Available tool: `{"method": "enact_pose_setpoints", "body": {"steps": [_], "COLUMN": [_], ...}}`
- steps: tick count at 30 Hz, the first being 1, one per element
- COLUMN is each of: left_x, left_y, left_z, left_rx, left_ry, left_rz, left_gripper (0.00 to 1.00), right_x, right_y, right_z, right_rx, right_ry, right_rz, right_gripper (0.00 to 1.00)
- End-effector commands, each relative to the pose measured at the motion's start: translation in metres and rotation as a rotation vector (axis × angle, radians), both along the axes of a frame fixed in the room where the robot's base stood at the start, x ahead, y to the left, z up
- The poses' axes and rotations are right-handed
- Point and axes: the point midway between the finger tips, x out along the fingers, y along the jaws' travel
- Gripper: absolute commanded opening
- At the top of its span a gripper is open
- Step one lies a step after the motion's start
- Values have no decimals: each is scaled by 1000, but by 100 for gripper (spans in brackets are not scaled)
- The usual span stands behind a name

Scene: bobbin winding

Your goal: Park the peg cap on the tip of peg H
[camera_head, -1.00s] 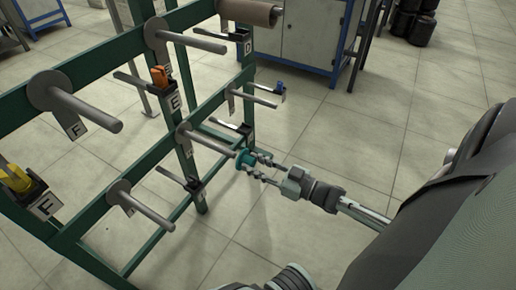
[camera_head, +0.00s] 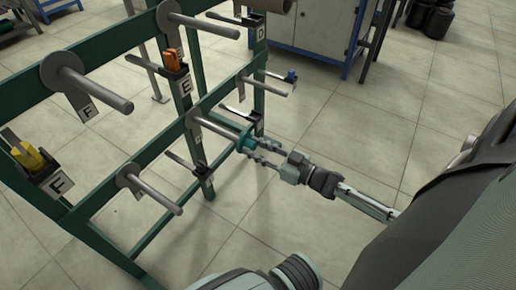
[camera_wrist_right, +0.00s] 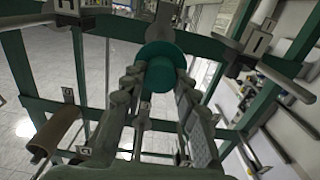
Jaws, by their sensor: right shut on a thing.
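The teal peg cap (camera_head: 246,143) is at the outer end of the middle lower peg (camera_head: 217,132) on the green rack, in line with it. The cap covers the peg's tip, and I cannot tell how deeply it is seated. The small label at that peg is too small to read surely. My right gripper (camera_head: 262,153) is shut on the cap from the outer side. In the right wrist view the cap (camera_wrist_right: 162,62) shows as a round flange with a narrower stub between the fingertips of the right gripper (camera_wrist_right: 160,84). My left gripper is not in view.
The rack's other pegs stick out nearby: an upper left peg (camera_head: 95,88), a lower left peg (camera_head: 152,192) and a lower right peg (camera_head: 264,86). An orange piece (camera_head: 173,60) and a yellow piece (camera_head: 28,157) sit in holders. Floor right of the rack is open.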

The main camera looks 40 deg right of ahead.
Motion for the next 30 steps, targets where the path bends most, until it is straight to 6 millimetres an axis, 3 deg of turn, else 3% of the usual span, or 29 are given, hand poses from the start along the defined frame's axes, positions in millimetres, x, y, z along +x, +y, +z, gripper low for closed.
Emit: {"method": "enact_pose_setpoints", "body": {"steps": [25, 26, 30], "left_x": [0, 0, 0], "left_y": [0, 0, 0], "left_z": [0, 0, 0], "left_rx": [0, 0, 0], "left_ry": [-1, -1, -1], "left_rz": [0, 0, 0], "left_gripper": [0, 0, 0], "right_x": [6, 6, 6], "right_y": [2, 2, 2], "right_z": [-1, -1, 0], "right_rx": [1, 1, 1], "right_ry": [1, 1, 1], "right_rz": [-1, 0, 0], "right_gripper": [0, 33, 50]}}
